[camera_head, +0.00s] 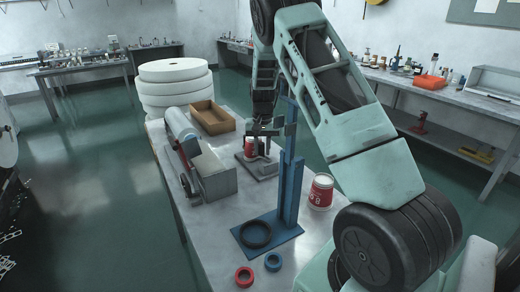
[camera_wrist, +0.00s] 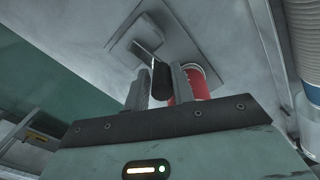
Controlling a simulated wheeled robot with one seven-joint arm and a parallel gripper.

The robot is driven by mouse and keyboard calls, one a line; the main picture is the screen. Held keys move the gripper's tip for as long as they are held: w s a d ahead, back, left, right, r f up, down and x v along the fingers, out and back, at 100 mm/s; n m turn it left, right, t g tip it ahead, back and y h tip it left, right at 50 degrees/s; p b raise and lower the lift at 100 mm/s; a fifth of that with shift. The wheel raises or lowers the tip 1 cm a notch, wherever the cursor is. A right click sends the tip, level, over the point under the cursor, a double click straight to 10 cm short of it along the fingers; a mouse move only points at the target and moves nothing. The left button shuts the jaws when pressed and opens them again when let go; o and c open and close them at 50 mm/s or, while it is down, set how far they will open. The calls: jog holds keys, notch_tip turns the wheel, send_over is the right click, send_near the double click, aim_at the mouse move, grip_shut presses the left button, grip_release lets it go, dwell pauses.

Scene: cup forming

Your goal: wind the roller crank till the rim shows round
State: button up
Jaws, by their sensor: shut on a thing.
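My gripper (camera_head: 264,138) is over the grey roller base (camera_head: 262,170) on the table. In the wrist view its two fingers (camera_wrist: 165,88) close around a black handle (camera_wrist: 160,74), which looks like the crank's grip. A thin pale part beside the handle may be the crank arm. A red cup (camera_head: 249,148) stands upright on the base beside the gripper. In the wrist view the red cup (camera_wrist: 200,82) is behind the right finger, partly hidden. Its rim is too small and covered to judge for roundness.
A blue stand (camera_head: 289,190) with a black ring rises close to my arm. A red-and-white can (camera_head: 320,192) stands right of it. A red ring (camera_head: 244,277) and a blue ring (camera_head: 273,262) lie in front. A grey machine (camera_head: 207,176) and a wooden tray (camera_head: 213,118) are left.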

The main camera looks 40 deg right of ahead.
jog(key=m, duration=0.2)
jog(key=s+d+m, duration=0.1)
jog(key=m, duration=0.1)
jog(key=shift+d+f+m, duration=0.1)
jog(key=shift+f+m, duration=0.05)
jog(key=shift+m, duration=0.15)
jog(key=m, duration=0.3)
jog(key=s+d+m+p, duration=0.1)
jog(key=shift+m, duration=0.3)
jog(key=m, duration=0.1)
jog(key=m+p, duration=0.1)
jog(key=m, duration=0.1)
jog(key=s+m, duration=0.1)
jog(key=shift+s+d+m, duration=0.1)
jog(key=shift+d+m, duration=0.15)
jog(key=shift+m, duration=0.05)
jog(key=m+p, duration=0.1)
jog(key=m, duration=0.1)
jog(key=s+m, duration=0.1)
jog(key=m, duration=0.1)
jog(key=shift+s+m+p, duration=0.2)
jog(key=shift+m+p, duration=0.1)
jog(key=shift+p, duration=0.05)
jog(key=o, duration=0.9)
jog(key=shift+w, duration=0.1)
jog(key=shift+c, duration=0.2)
